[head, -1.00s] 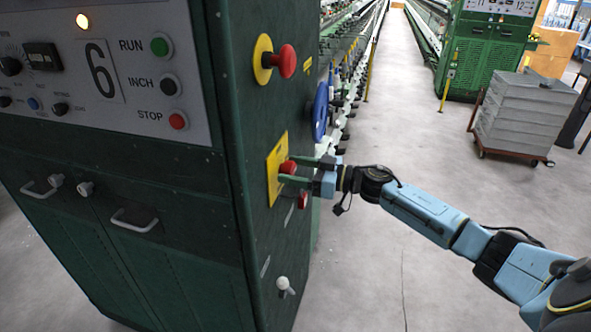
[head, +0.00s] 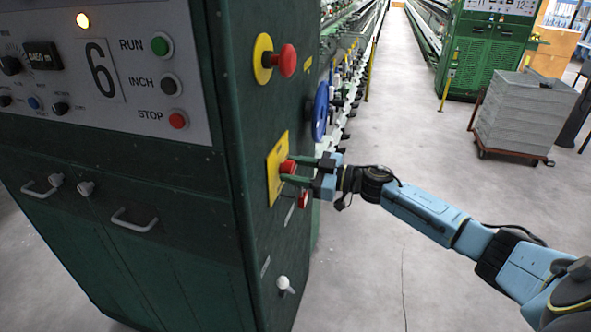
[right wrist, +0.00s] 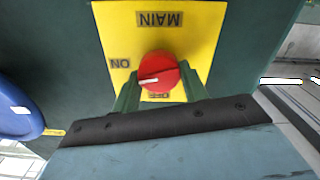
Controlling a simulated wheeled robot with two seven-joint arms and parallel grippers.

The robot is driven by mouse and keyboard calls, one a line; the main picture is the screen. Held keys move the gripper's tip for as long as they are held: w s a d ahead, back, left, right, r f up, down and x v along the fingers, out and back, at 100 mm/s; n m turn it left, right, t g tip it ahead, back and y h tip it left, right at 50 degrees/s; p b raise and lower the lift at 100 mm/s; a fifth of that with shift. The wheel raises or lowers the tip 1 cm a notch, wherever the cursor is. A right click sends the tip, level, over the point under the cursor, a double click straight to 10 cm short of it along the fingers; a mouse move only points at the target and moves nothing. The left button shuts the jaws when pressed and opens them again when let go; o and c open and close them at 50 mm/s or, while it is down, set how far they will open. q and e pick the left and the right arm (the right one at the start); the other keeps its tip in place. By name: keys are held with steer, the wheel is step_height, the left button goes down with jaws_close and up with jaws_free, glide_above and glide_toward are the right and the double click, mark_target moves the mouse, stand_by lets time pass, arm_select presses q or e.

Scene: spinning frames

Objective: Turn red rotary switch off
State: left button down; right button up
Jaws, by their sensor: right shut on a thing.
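The red rotary switch (head: 288,167) sits on a yellow plate (head: 273,185) on the side of the green machine cabinet. In the right wrist view the red knob (right wrist: 160,68) shows a white mark pointing left and slightly down. "ON" is printed at the plate's left, "MAIN" upside down at the top, and a partly hidden label lies below the knob. My right gripper (head: 290,169) is shut on the knob, with one green finger on either side; the fingers also show in the right wrist view (right wrist: 159,84). My left gripper is not in view.
A red mushroom button (head: 287,61) is above the switch, a blue handwheel (head: 320,110) beyond it. Another red knob (head: 303,199) is just below my gripper, and a white-knobbed lever (head: 283,283) lower down. The aisle floor to the right is clear up to a cart of grey crates (head: 525,113).

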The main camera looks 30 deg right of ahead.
steer(key=n, duration=0.3)
steer(key=shift+f+n+b, duration=0.1)
steer(key=shift+n+b, duration=0.2)
steer(key=shift+n, duration=0.1)
steer(key=n+b, duration=0.1)
steer(key=n, duration=0.2)
steer(key=shift+s+a+f+n, duration=0.1)
steer(key=shift+n, duration=0.2)
steer(key=n+b, duration=0.2)
steer(key=n, duration=0.2)
steer(key=shift+f, duration=0.1)
steer(key=shift+n+b, duration=1.15)
steer(key=shift+n, duration=0.75)
steer(key=o, duration=0.9)
steer(key=shift+o, duration=0.2)
steer(key=shift+s, duration=0.1)
